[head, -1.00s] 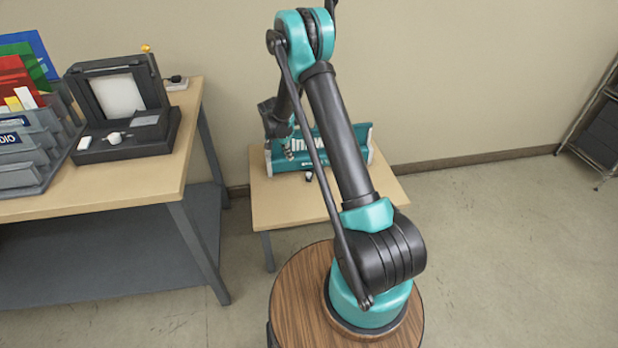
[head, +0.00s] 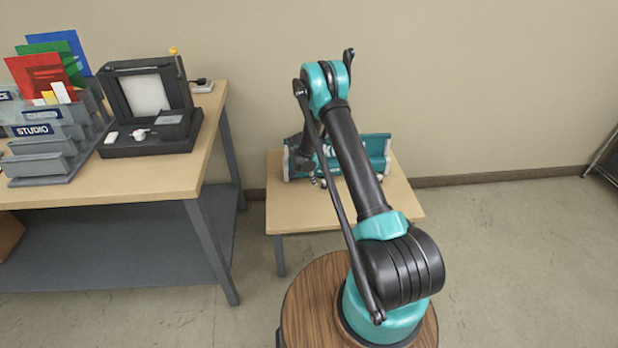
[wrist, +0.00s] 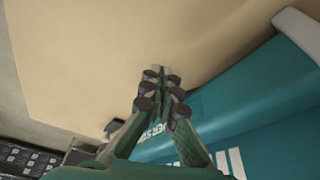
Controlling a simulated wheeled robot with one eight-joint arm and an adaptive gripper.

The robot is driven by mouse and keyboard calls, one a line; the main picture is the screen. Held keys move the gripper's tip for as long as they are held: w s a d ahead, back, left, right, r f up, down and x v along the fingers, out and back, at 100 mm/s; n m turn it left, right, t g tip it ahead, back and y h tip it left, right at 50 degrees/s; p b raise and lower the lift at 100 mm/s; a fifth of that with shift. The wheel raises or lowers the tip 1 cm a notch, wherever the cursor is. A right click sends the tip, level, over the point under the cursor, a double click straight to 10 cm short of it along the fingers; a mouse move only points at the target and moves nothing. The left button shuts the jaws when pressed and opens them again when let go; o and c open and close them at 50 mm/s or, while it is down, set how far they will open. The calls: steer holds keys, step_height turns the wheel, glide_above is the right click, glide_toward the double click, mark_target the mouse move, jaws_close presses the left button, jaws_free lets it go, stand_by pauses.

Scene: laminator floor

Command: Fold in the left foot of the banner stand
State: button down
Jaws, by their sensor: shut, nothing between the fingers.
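The teal banner stand (head: 375,150) lies on the small wooden table, partly behind my arm. In the wrist view its teal body (wrist: 240,108) with white lettering runs along the right and bottom. My gripper (wrist: 160,78) is shut and empty, its fingertips together over the bare tabletop beside the stand's lettered side. A small dark piece with a pale edge (wrist: 114,126) shows left of the fingers; it may be the left foot, but the fingers partly hide that area. In the head view my gripper (head: 318,182) is small, low by the stand's front, and contact cannot be told.
The small table (head: 300,215) has clear top in front of the stand. A larger table (head: 150,185) at left holds a dark open case (head: 150,140) and a grey file rack (head: 45,160).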

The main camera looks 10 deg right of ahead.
steer(key=shift+w+d+f, duration=0.1)
steer(key=shift+w+d, duration=0.2)
steer(key=shift+d, duration=0.35)
steer(key=shift+w+d+f, duration=0.1)
steer(key=shift+w+d, duration=0.15)
steer(key=shift+d, duration=0.35)
steer(key=shift+w+d, duration=0.1)
steer(key=shift+d, duration=0.3)
steer(key=d, duration=0.1)
steer(key=w+d, duration=0.1)
steer(key=d, duration=0.1)
steer(key=shift+w+d, duration=0.25)
steer(key=shift+w, duration=0.15)
steer(key=shift+s, duration=0.1)
